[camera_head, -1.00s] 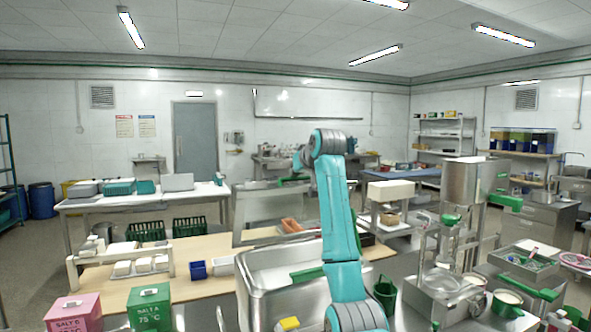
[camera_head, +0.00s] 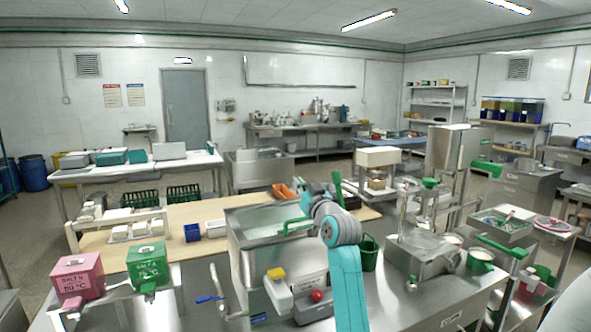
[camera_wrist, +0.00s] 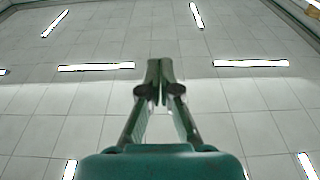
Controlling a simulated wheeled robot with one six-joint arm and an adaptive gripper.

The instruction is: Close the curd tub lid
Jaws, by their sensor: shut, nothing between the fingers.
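The steel curd tub (camera_head: 252,278) stands on the bench in the head view, just left of my arm. A pale panel with a grey frame (camera_head: 262,222) shows at its top and looks like the lid; I cannot tell if it lies fully down. A green handle (camera_head: 296,226) shows across its right part. My gripper (camera_wrist: 160,66) points at the ceiling in the wrist view, its fingers shut together and empty. In the head view my wrist is close to the tub's right edge, and the fingertips cannot be made out clearly.
A pink box (camera_head: 78,276) and a green box (camera_head: 147,263) stand front left. A wooden-topped table (camera_head: 200,212) is behind the tub. The steel mill (camera_head: 424,254) and a green bucket (camera_head: 368,252) stand right of my arm. A red button box (camera_head: 315,305) is in front.

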